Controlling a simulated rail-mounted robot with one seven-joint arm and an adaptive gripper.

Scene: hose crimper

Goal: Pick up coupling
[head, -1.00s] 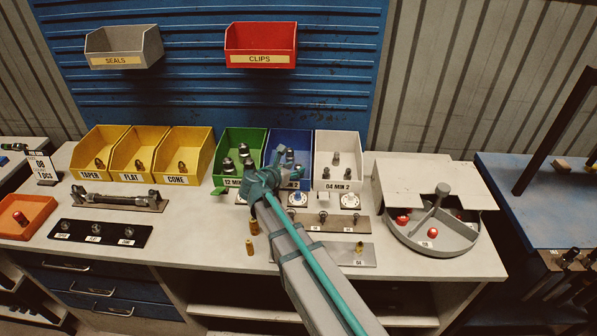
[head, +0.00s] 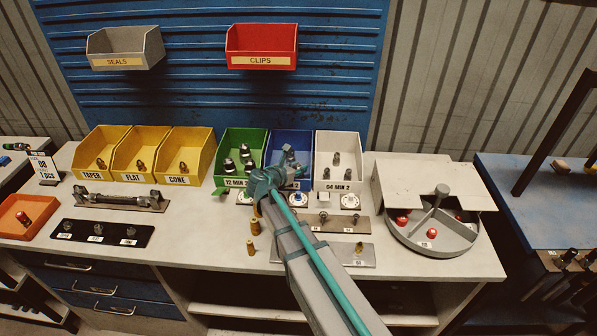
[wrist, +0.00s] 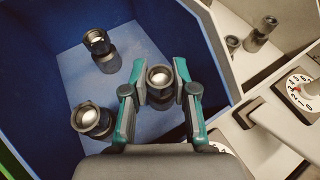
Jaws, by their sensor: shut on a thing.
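The wrist view shows a dark metal coupling (wrist: 160,78) with a bright round bore, upright between the two teal-and-grey fingers of my gripper (wrist: 160,92). The fingers are shut on it, one on each side. They are over the blue bin (wrist: 55,35). Two more couplings stand in the bin, one at the upper left (wrist: 98,42) and one at the lower left (wrist: 92,120). In the head view my gripper (head: 289,176) is at the front of the blue bin (head: 291,140), and my arm hides the bin's label and the held coupling's lower part.
The green bin (head: 240,142) and white bin (head: 337,145) flank the blue bin closely, both holding fittings. Dials (head: 297,199) sit in front. Brass pieces (head: 252,247) stand on the bench left of my arm. A round tray (head: 440,235) is at the right.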

